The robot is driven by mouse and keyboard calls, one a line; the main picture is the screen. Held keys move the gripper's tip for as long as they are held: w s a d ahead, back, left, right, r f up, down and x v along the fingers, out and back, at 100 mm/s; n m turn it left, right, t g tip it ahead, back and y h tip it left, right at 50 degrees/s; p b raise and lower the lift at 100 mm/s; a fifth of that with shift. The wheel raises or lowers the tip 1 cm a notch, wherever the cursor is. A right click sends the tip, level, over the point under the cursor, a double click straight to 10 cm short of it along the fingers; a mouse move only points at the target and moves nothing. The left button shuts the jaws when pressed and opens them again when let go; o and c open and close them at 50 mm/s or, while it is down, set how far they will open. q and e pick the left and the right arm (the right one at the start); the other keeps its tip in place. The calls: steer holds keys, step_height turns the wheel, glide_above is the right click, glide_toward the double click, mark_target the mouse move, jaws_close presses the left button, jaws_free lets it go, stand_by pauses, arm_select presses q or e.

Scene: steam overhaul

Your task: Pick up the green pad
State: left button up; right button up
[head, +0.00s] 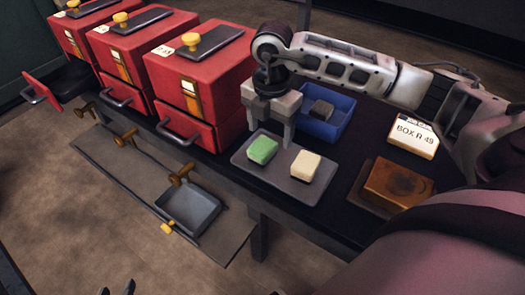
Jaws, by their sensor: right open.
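The green pad (262,150) lies on the left part of a grey tray (285,190) on the dark bench. A cream pad (305,165) lies to its right on the same tray. My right gripper (270,133) is open and points down, with its fingers just behind and above the green pad. Nothing is between its fingers, and I cannot tell whether a finger touches the pad. Dark tips at the bottom edge look like my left gripper (117,289); most of it is cut off.
A blue bin (328,117) with a dark block stands behind the tray. A brown block (398,187) and a label reading BOX R 49 (413,136) are at the right. Red boxes (202,75) line the left. A lower shelf (150,185) holds a grey pan (188,208).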

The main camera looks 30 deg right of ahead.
mark_target(264, 144)
steer(key=f, duration=0.2)
steer(key=a+f, duration=0.1)
steer(key=f, duration=0.2)
steer(key=shift+w+a+f+b, duration=0.1)
steer(key=shift+w+f+b, duration=0.1)
steer(key=shift+b, duration=0.2)
steer(key=shift+r, duration=0.15)
steer(key=c, duration=1.1)
